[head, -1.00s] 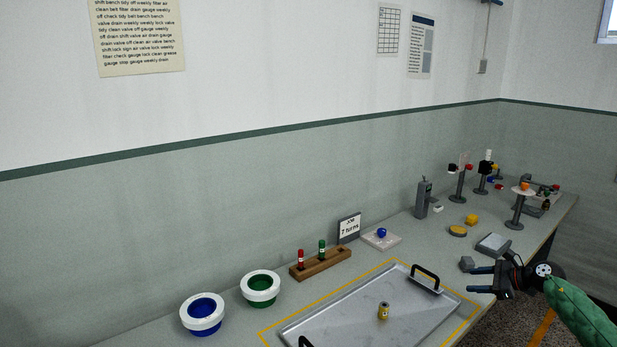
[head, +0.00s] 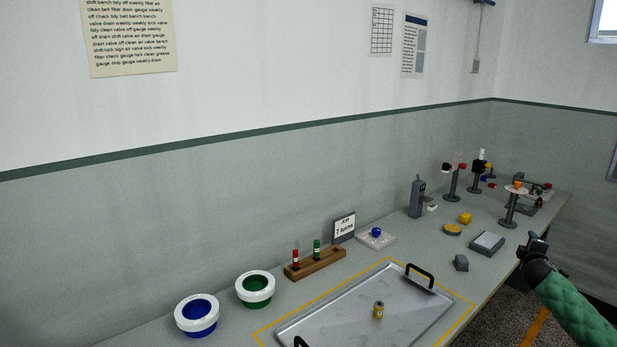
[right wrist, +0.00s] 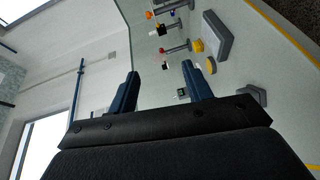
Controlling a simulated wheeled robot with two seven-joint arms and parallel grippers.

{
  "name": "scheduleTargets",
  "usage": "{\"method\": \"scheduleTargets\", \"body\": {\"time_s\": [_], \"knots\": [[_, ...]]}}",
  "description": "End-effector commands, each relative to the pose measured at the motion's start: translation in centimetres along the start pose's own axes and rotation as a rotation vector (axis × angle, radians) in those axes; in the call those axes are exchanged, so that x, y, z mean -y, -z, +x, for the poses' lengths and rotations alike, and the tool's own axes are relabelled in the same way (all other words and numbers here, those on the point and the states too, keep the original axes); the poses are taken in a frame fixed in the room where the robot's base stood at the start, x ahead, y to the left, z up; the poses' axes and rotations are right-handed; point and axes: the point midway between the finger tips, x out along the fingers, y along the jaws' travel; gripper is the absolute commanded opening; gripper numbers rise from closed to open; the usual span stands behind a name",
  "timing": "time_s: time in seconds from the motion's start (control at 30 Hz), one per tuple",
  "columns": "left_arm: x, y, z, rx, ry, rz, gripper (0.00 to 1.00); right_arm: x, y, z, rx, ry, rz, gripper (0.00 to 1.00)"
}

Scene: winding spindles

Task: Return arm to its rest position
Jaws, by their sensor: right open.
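My right gripper (head: 534,252) is at the right of the head view, by the front edge of the bench, with its green-sleeved arm coming in from the lower right. In the right wrist view its two blue fingers (right wrist: 160,80) are apart with nothing between them. It touches no object that I can see. My left arm and gripper are not in view.
The bench holds a metal tray (head: 339,324) with a small yellow spool (head: 378,310), a grey block (head: 461,263), a flat grey device (head: 487,242), a wooden rack (head: 315,264), blue (head: 197,315) and green (head: 255,289) bowls, and several spindle stands (head: 510,212) at the far end.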

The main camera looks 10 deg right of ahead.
Motion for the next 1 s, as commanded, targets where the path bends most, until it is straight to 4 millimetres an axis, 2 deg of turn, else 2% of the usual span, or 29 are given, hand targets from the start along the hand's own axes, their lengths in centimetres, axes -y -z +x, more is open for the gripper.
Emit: {"method": "scheduleTargets", "body": {"time_s": [0.1,0.2,0.57,0.6,0.87,1.0], "knots": [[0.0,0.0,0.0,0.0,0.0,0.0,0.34,2.1,-2.2,-0.2,0.125,0.1,0.173,0.5],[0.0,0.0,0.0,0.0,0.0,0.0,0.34,3.6,-3.5,-0.7,0.211,0.165,0.281,0.5],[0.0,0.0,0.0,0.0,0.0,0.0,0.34,8.0,-6.2,-2.9,0.458,0.338,0.545,0.5],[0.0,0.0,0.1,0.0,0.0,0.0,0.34,9.3,-5.8,-3.3,0.455,0.351,0.542,0.5],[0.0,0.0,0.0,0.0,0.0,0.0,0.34,15.8,-3.6,-6.0,0.445,0.422,0.53,0.5],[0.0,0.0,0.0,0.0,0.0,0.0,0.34,20.4,-2.2,-8.2,0.44,0.474,0.524,0.5]]}}
